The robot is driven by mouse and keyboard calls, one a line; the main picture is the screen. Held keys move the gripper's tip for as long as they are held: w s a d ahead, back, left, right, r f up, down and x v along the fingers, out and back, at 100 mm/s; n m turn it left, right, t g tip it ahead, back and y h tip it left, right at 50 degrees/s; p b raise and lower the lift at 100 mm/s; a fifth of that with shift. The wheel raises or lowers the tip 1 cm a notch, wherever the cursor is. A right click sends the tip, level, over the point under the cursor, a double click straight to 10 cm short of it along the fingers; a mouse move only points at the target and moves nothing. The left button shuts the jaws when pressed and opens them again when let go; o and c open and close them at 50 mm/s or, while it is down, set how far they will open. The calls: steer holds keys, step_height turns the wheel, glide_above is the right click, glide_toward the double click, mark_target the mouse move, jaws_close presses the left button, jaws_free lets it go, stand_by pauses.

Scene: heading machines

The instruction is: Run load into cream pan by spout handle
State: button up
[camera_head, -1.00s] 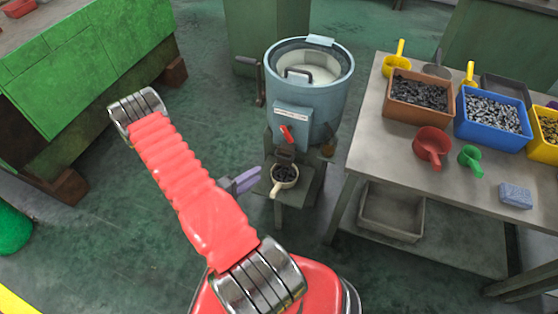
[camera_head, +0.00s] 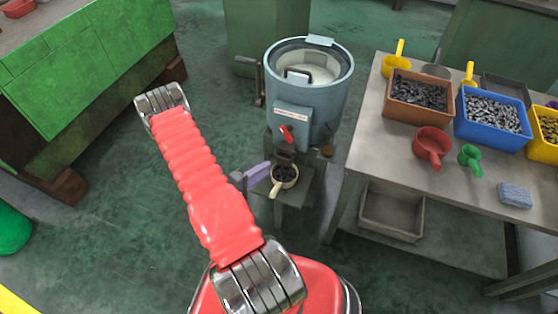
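The cream pan (camera_head: 276,188) sits under the spout on a small green stand in front of the blue-grey drum machine. Dark small pieces lie in it, and its handle points toward me. The red spout handle (camera_head: 287,134) is on the drum's front, tilted, below a white label. My gripper (camera_head: 262,172) is left of the pan and lower than the red handle, apart from the handle.
A grey bench (camera_head: 375,155) at the right holds bins of small parts, several scoops and a blue block (camera_head: 515,195). A green machine (camera_head: 85,70) stands left. Floor between is clear.

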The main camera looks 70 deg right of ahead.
steer(key=x, duration=0.9)
steer(key=shift+c, duration=0.4)
jaws_close()
